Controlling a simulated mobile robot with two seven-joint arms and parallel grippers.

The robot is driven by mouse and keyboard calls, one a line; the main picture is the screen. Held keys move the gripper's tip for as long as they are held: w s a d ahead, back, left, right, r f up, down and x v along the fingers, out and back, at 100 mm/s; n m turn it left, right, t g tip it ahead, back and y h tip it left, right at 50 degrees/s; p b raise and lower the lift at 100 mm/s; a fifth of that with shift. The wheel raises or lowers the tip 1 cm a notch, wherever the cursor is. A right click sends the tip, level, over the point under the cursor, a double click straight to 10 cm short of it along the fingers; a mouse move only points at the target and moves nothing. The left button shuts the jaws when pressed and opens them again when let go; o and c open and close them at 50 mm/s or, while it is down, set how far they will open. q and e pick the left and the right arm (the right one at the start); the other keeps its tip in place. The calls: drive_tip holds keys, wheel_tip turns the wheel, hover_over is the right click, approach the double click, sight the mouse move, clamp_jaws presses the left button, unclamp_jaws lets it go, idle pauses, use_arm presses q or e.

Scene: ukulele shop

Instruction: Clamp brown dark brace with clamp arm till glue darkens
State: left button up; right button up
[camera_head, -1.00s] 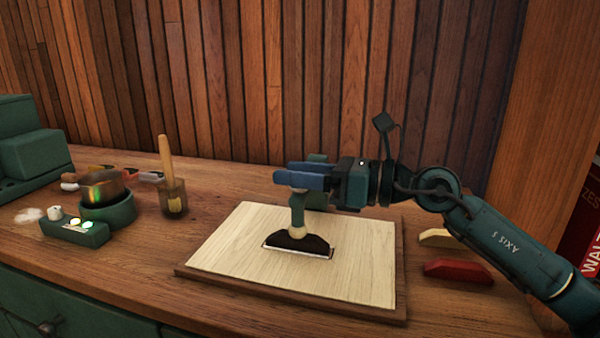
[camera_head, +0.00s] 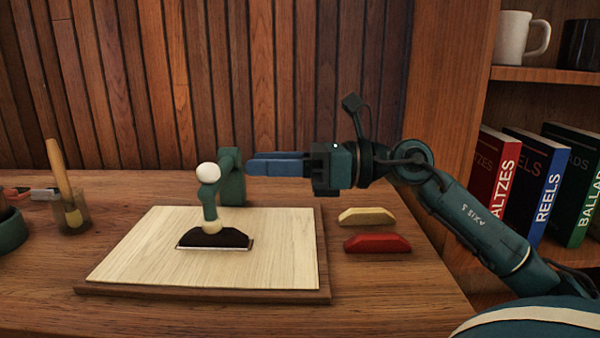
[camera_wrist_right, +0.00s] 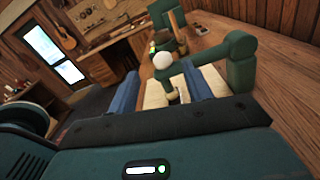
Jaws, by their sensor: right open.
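The brown dark brace (camera_head: 213,238) lies on a pale wooden board (camera_head: 280,245), with a thin light line along its front edge. The green clamp arm (camera_head: 209,203) is down, its cream pad touching the brace's top. Its white ball knob (camera_head: 207,173) is up at its top, and its green post (camera_head: 232,180) stands behind the board. My right gripper (camera_head: 250,164) is open and empty, to the right of the knob and apart from it. In the right wrist view the knob (camera_wrist_right: 163,61) shows beyond the parted blue fingers (camera_wrist_right: 172,74). My left gripper is not in view.
A yellow brace (camera_head: 367,216) and a red brace (camera_head: 377,243) lie right of the board. A glass jar with a brush (camera_head: 72,212) stands at the left, near a green bowl (camera_head: 10,230). A bookshelf (camera_head: 550,76) is at the right.

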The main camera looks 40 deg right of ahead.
drive_tip(key=shift+v, duration=2.05)
